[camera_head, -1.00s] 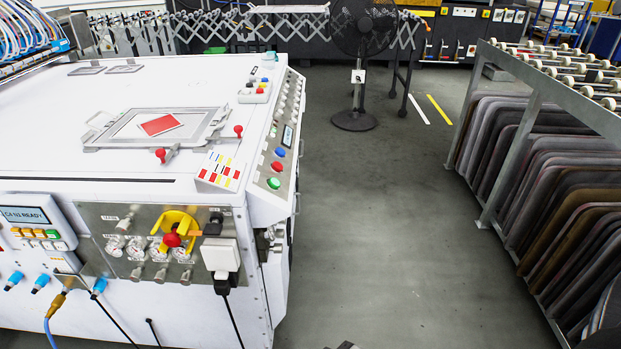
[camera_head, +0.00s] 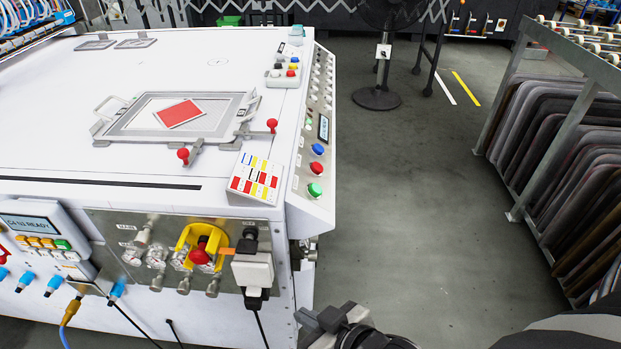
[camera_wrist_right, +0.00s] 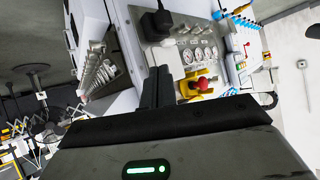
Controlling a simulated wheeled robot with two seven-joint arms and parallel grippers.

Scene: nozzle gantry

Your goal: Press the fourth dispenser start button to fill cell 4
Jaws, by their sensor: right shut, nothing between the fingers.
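A white control box (camera_head: 40,232) with a small lit display hangs on the machine's front at the left edge of the head view. Below its display is a row of orange buttons (camera_head: 40,242) with a green button (camera_head: 62,244) at the right end. I cannot tell which button is the fourth dispenser's start. My right gripper (camera_head: 325,320) is at the bottom centre, right of the machine and well apart from the box. In the right wrist view its dark fingers (camera_wrist_right: 157,88) are together and empty. My left gripper is out of view.
The front panel holds gauges, a black plug and a red knob on a yellow base (camera_head: 200,253). The sloped side panel has blue, red and green buttons (camera_head: 316,170). A rack of dark panels (camera_head: 560,150) stands at right. Open floor (camera_head: 420,220) lies between.

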